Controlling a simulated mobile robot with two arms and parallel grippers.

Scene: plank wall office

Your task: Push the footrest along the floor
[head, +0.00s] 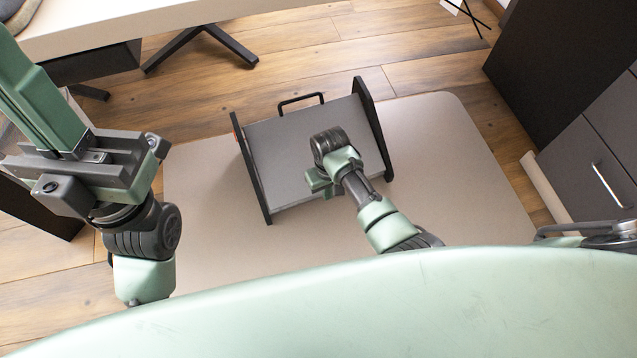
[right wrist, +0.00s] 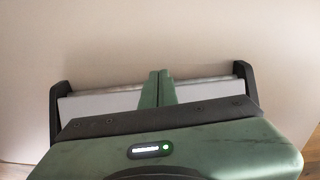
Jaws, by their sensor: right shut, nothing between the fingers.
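The footrest (head: 275,150) is a grey tilted panel between black side frames, with a black bar handle at its far edge. It stands on a beige floor mat, turned at an angle. In the right wrist view the footrest (right wrist: 100,103) spans the middle, partly hidden by my gripper. My right gripper (head: 318,186) is over the footrest's near right part and hides some of the panel. Its green fingers are together and empty in the right wrist view (right wrist: 158,88); contact with the panel cannot be made out. My left gripper (head: 62,120) is raised at the left, away from the footrest.
The beige mat (head: 440,150) is clear right of the footrest, with wood floor around it. A white-topped desk (head: 130,25) with a black leg (head: 205,38) is at the back left. A dark drawer cabinet (head: 585,150) stands at the right.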

